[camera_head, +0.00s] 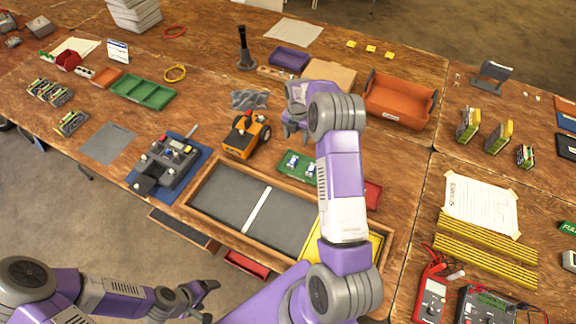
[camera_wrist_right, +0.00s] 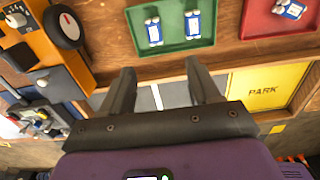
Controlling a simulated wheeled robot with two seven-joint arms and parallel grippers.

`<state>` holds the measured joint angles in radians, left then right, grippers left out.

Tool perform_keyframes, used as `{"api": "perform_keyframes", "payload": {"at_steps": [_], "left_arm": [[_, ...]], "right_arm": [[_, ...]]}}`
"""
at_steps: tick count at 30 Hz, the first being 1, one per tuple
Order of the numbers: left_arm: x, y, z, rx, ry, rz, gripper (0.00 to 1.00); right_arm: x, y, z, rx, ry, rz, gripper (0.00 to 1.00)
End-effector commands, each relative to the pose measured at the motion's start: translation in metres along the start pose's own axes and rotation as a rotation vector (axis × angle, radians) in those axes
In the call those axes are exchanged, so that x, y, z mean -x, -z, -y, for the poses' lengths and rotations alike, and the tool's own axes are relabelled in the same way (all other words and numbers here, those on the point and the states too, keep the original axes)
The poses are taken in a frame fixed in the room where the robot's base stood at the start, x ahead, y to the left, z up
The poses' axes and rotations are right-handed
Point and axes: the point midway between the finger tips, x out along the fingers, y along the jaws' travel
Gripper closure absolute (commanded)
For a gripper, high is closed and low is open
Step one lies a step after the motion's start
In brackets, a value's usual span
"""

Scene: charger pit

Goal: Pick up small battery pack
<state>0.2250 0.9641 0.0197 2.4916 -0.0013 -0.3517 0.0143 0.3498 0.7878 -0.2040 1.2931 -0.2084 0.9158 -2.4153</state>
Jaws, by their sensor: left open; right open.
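Two small blue-and-white packs sit in a green tray (camera_head: 283,173); the left one (camera_head: 293,161) and the right one (camera_head: 311,169) lie side by side. They also show in the right wrist view, left (camera_wrist_right: 154,32) and right (camera_wrist_right: 193,24). Another blue-and-white pack (camera_wrist_right: 290,9) lies in a red tray (camera_wrist_right: 257,22). Which one is the small battery pack I cannot tell. My right gripper (camera_head: 294,132) is open and empty above the table, near the green tray; its fingers also show in the wrist view (camera_wrist_right: 160,72). My left gripper (camera_head: 213,286) is open and empty, low at the front.
A wood-framed pit (camera_head: 213,194) with a yellow PARK pad (camera_wrist_right: 257,88) lies in front. An orange bin (camera_head: 401,97) is behind at right. A control box (camera_head: 163,160) is at left.

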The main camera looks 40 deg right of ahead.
Motion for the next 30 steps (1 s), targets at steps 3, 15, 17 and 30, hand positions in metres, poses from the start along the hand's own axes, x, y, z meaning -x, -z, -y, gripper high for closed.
{"api": "perform_keyframes", "payload": {"at_steps": [3,15,17,30], "left_arm": [[-0.044,0.002,0.017,0.000,0.000,0.000,0.20],[-0.083,0.004,0.031,0.000,0.000,-0.001,0.20],[-0.083,0.004,0.031,0.000,0.000,-0.001,0.20],[-0.090,0.004,0.034,0.000,0.000,-0.001,0.20]], "right_arm": [[-0.047,0.000,0.000,0.000,0.000,-0.001,0.38],[-0.092,0.000,0.000,0.000,0.000,0.000,0.38],[-0.098,0.000,0.000,0.000,0.001,-0.001,0.38],[-0.149,0.004,-0.005,0.001,0.002,-0.002,0.38]]}}
